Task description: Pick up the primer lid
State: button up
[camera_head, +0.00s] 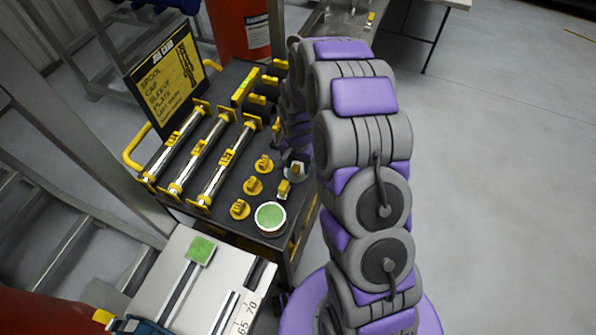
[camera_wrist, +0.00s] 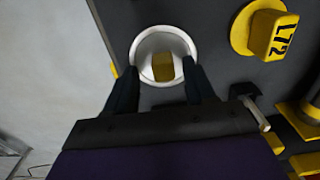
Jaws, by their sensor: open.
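The primer lid (camera_wrist: 139,53) appears to be the round white-rimmed piece with a yellow tab in its middle, lying on the dark cart top. It also shows in the head view (camera_head: 297,177), partly covered by my arm. My gripper (camera_wrist: 162,73) is open above it. The two dark fingertips sit at the near left and near right of the rim, with the yellow tab between them in the picture. Whether they touch the lid I cannot tell. A round tin with a green top (camera_head: 270,217) stands at the cart's near corner.
Yellow caps (camera_head: 253,186) stand in a row beside the lid; one marked L72 (camera_wrist: 282,36) is close on the right. Long spools (camera_head: 195,152) and a sign board (camera_head: 167,80) are on the cart's left. A pale bench (camera_head: 183,247) stands in front. Open floor (camera_head: 490,180) lies right.

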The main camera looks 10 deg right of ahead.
jog(key=shift+a+f, duration=0.2)
jog(key=shift+f, duration=0.15)
jog(key=shift+a, duration=0.45)
jog(key=shift+c, duration=0.6)
jog(key=shift+d, duration=0.5)
jog(key=c, duration=0.6)
grip_shut()
jog(key=shift+a, duration=0.2)
jog(key=shift+r, duration=0.1)
